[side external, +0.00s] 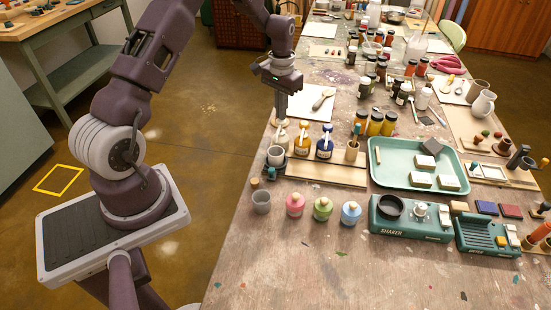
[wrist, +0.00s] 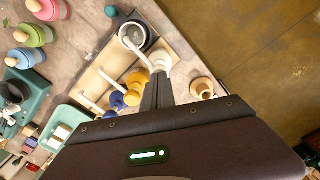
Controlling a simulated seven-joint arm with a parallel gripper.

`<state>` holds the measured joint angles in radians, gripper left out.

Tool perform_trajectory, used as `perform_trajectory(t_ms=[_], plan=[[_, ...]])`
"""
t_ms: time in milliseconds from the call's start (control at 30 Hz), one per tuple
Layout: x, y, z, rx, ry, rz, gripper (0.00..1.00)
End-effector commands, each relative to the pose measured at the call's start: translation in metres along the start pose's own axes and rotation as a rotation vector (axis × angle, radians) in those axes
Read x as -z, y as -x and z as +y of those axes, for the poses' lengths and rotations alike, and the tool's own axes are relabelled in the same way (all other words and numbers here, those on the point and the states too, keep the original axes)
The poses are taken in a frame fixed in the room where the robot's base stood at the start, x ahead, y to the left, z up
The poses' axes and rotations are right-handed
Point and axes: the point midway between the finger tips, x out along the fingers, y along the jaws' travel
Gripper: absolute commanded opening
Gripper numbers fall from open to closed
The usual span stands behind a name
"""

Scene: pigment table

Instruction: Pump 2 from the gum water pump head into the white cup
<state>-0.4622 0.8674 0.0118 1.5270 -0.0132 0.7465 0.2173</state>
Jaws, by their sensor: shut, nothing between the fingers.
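A row of pump bottles stands on a wooden board (side external: 340,176): a white one (side external: 281,142), an orange one (side external: 301,146) and a blue one (side external: 324,150). Their labels are too small to read; the white one looks like the gum water. In the wrist view, the white pump (wrist: 158,62) sits right at my fingertips. The white cup (side external: 276,157) stands in a dark holder just in front of the white bottle; it also shows in the wrist view (wrist: 132,36). My gripper (side external: 281,120) points down, shut and empty, over the white pump head. I cannot tell whether it touches.
A green tray (side external: 392,179) with pale blocks and a green shaker (side external: 411,219) are to the right. The front table is clear.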

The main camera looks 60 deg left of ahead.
Motion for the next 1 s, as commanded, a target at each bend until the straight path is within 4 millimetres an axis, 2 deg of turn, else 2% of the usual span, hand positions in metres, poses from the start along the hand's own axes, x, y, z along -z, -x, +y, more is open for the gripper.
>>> perform_trajectory(t_ms=[533, 800, 1000], plan=[[-0.001, -0.020, 0.000, 0.000, 0.000, -0.002, 0.00], [0.000, -0.018, 0.000, 0.000, 0.000, -0.001, 0.00], [0.000, -0.005, 0.000, 0.000, 0.000, 0.000, 0.00]])
